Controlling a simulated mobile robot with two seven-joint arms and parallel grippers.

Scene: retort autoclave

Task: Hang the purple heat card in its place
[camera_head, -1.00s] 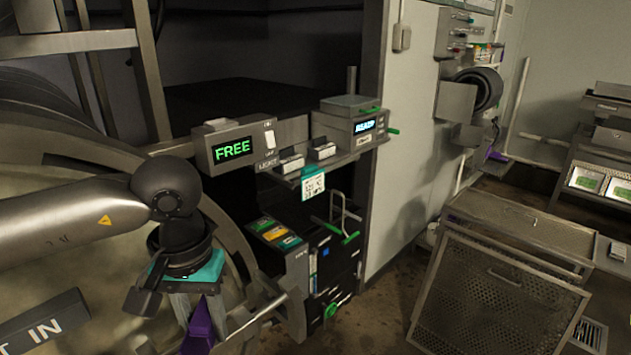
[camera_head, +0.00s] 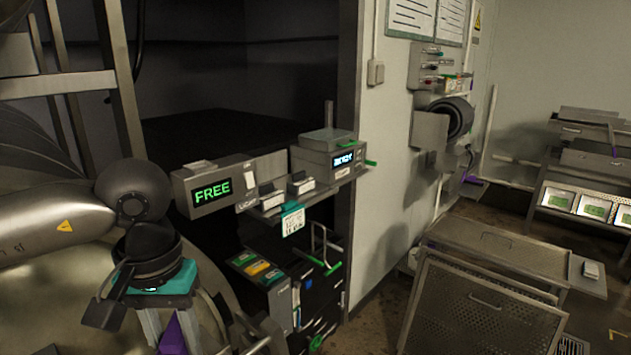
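My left gripper (camera_head: 168,325) is at the lower left, pointing down, with a teal band above its fingers. A purple piece (camera_head: 172,338) sits between the fingers and appears to be the purple heat card. The lower end of the fingers and of the purple piece is cut off by the picture's bottom edge, so the card's full shape is hidden. The gripper is left of and below the box with the green FREE display (camera_head: 213,191). My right gripper is not in view.
A ledge carries a box with a blue-lit display (camera_head: 344,160). A white tag with a teal top (camera_head: 293,221) hangs below it. A perforated metal cart (camera_head: 480,310) is at lower right. A small purple item (camera_head: 471,179) shows by the far wall.

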